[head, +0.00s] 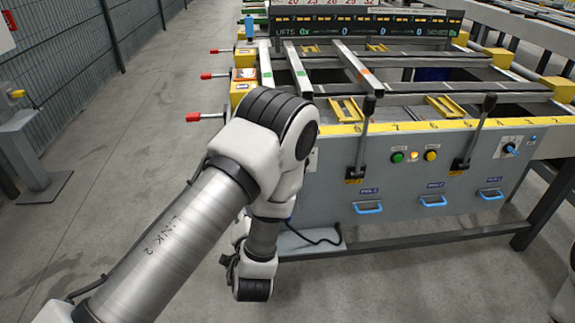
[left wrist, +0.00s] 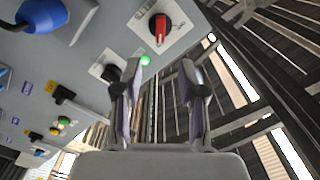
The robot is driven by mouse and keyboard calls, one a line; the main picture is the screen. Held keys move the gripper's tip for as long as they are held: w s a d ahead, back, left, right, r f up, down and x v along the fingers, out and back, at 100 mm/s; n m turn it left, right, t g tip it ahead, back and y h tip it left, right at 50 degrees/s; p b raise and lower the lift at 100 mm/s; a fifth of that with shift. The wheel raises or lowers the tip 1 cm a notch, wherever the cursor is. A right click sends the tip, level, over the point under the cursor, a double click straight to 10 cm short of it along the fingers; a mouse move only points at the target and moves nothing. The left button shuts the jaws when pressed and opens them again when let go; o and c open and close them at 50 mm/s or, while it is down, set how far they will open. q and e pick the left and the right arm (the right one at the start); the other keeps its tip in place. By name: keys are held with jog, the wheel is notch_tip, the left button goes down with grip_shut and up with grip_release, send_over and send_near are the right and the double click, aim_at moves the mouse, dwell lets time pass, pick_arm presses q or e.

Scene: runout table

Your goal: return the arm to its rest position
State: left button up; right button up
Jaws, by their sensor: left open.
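My left arm (head: 165,245) comes in from the lower left in the head view, bends at a raised elbow and drops down in front of the runout table (head: 330,170). Its gripper cannot be made out in that view. In the left wrist view my left gripper (left wrist: 158,78) is open, with its two fingers apart and nothing between them. The grey panel with a red switch (left wrist: 160,30) and a green light (left wrist: 145,60) shows beyond the fingers. My right gripper is not in view.
The panel carries levers (head: 364,135), a green button (head: 397,157) and blue handles (head: 368,208). Red-tipped handles (head: 193,117) stick out at the table's left side. A grey post (head: 30,150) stands by the mesh fence. Open concrete floor (head: 130,130) lies between fence and table.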

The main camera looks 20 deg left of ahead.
pick_arm(q)
jog(key=s+d+f+n+g+h, duration=0.3)
jog(key=s+f+g+h, duration=0.65)
jog(key=s+f, duration=1.05)
jog(key=s+d+f+g, duration=0.4)
jog(key=s+g, duration=0.1)
jog(key=s, duration=0.1)
notch_tip(320, 180, up, 17)
jog(key=p, duration=1.7)
jog(key=shift+s+d+r+g, duration=0.2)
jog(key=shift+s+g, duration=0.15)
jog(key=shift+s, duration=0.1)
